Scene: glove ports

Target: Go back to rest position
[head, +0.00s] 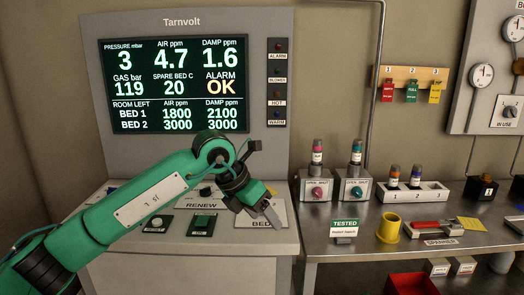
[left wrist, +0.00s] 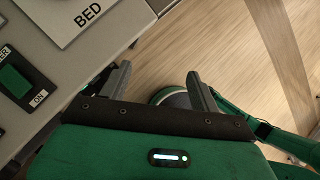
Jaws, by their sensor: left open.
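My left arm comes in from the left in the head view, green with dark joints. My left gripper (head: 272,209) is over the sloping desk of the grey console, by the BED panel (head: 248,222). In the left wrist view my left gripper (left wrist: 160,85) has its two grey fingers apart, with nothing between them. Beyond the fingers is wooden floor, with the console edge to the left. My right gripper is in neither view.
The console screen (head: 174,85) reads ALARM OK. A green rocker switch (head: 202,222) sits on the desk. To the right a metal table (head: 375,248) holds a yellow cup (head: 389,228), a TESTED sign (head: 345,229) and two valve boxes. Wooden floor (left wrist: 200,40) is clear beside the console.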

